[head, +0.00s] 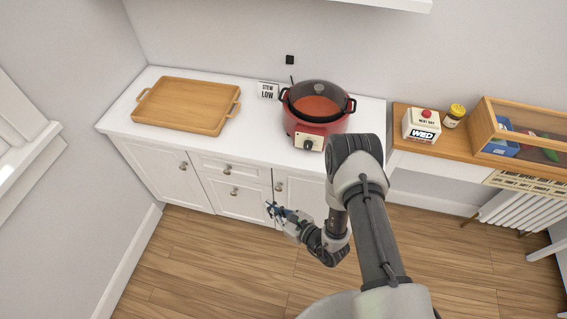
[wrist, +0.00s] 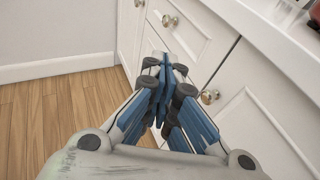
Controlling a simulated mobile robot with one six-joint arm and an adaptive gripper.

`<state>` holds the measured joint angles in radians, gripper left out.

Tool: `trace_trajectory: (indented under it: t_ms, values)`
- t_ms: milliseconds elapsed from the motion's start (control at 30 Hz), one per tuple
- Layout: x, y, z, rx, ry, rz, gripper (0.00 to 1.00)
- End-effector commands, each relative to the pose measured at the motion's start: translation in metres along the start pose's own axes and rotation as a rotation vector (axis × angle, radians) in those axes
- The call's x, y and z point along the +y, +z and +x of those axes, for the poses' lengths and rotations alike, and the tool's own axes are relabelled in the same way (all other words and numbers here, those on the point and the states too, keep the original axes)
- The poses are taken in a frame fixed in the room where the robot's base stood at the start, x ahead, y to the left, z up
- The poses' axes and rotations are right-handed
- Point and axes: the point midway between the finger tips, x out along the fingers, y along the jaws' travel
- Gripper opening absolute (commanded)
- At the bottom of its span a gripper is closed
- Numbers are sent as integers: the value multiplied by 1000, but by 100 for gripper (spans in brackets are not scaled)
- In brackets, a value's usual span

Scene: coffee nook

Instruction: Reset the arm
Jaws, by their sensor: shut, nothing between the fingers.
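My gripper (head: 270,207) hangs at the end of my bent arm, in front of the white cabinet, below the counter's front edge. In the wrist view its blue fingers (wrist: 168,78) are together, with nothing between them. It is close to the drawers and door, but I cannot tell the exact gap. My arm reaches in from the lower right of the head view and folds down and left toward the cabinet front.
Cabinet knobs (wrist: 209,97) stick out near my gripper. A wooden shelf (head: 455,142) stands right. The floor (head: 200,262) at left is clear.

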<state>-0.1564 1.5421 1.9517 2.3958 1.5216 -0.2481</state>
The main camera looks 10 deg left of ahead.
Motion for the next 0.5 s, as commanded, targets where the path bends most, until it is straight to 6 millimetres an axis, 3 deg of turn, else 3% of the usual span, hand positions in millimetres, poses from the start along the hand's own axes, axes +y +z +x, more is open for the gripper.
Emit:
trace_trajectory:
  t_ms: [167, 267, 367, 500]
  values:
    - [1, 0, 0, 0, 1, 0, 0]
    - [0, 12, 2, -14, 18, -12, 0]
    - [0, 48, 6, -53, 77, -50, 0]
    - [9, 130, 1, -130, 230, -161, 0]
